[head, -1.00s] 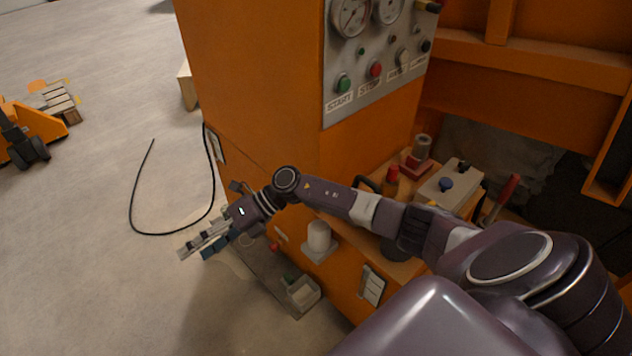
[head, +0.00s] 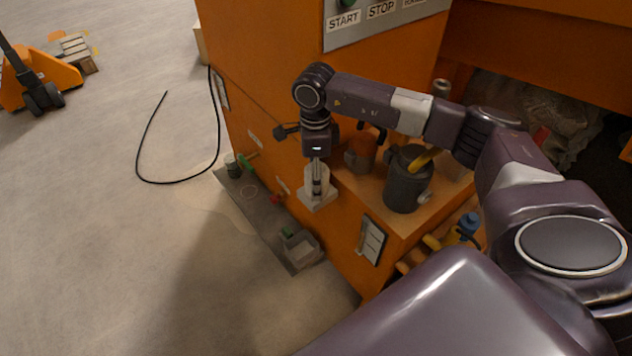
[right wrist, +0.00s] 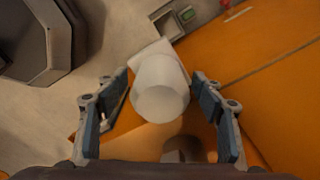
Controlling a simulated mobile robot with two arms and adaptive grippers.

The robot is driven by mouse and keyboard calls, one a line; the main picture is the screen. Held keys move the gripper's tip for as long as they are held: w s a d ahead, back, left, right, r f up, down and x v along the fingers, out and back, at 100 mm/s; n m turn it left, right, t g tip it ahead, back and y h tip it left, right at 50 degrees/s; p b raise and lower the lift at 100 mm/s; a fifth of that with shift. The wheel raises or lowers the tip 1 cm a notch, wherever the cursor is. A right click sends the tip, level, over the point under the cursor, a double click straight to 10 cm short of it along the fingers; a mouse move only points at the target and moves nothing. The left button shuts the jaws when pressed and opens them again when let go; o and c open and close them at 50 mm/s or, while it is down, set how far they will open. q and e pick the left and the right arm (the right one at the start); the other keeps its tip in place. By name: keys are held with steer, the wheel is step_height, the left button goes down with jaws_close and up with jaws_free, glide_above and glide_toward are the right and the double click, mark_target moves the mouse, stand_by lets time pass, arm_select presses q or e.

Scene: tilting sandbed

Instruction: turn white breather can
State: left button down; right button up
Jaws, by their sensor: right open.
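The white breather can (right wrist: 160,92) is a pale cylinder on a light square bracket at the side of the orange machine. In the head view the can (head: 311,186) is partly covered by my right gripper (head: 317,175), which points down over it. In the right wrist view my right gripper (right wrist: 160,84) is open, one blue-padded finger on each side of the can. Small gaps show between the can and both fingers. I cannot tell how far down the fingers reach along it. My left gripper is not in view.
A dark grey pot (head: 407,182) and a reddish-brown canister (head: 361,152) stand on the orange ledge near my right arm. A grey floor tray (head: 262,215) with small fittings lies below the can. A black cable (head: 178,183) curves over open floor at left.

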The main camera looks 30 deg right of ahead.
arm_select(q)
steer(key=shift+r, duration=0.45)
arm_select(e)
steer(key=shift+f, duration=0.9)
steer(key=c, duration=1.2)
steer(key=shift+o, duration=0.2)
